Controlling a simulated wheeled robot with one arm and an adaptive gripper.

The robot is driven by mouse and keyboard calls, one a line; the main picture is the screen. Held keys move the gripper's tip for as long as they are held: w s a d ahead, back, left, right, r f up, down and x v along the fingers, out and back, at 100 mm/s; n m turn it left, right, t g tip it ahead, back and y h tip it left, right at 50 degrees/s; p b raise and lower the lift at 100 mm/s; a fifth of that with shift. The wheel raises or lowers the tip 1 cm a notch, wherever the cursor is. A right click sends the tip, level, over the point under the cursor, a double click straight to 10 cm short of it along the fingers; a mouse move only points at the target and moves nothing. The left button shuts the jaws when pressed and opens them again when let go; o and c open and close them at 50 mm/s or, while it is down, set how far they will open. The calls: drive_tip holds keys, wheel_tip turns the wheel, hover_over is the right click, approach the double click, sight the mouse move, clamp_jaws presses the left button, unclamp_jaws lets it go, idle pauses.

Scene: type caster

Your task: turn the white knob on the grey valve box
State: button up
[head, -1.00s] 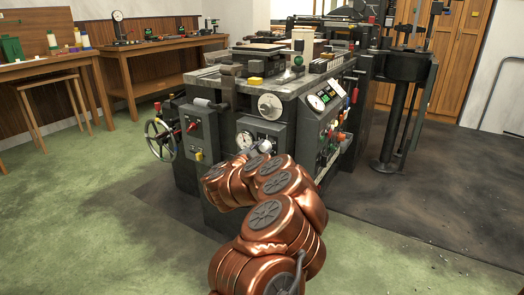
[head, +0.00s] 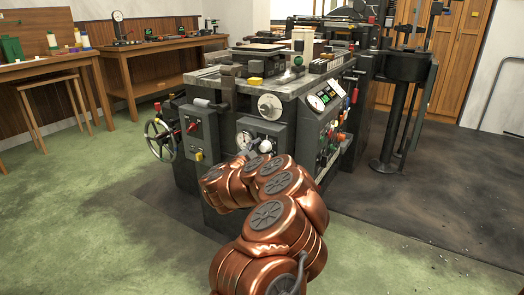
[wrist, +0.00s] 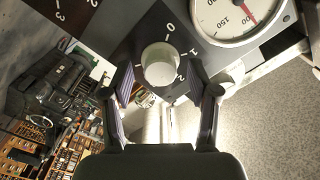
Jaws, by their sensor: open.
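The white knob (wrist: 160,65) is a round pale cap on the dark grey face of the valve box (wrist: 128,40), with the numbers 0, 1 and 2 printed around it. In the wrist view my gripper (wrist: 160,82) is open, with one finger on either side of the knob. I cannot tell whether either finger touches it. In the head view the grey valve box (head: 281,132) is on the front of the machine bench, and my arm hides its lower part and my gripper.
A white dial gauge (wrist: 235,15) with a red needle sits close beside the knob; it also shows in the head view (head: 244,139). A grey box with a red lever (head: 194,127) is to the left. A sloped panel (head: 325,108) with levers is to the right.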

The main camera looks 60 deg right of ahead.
drive_tip(key=a, duration=1.1)
drive_tip(key=shift+s+a, duration=0.15)
drive_tip(key=shift+s, duration=0.05)
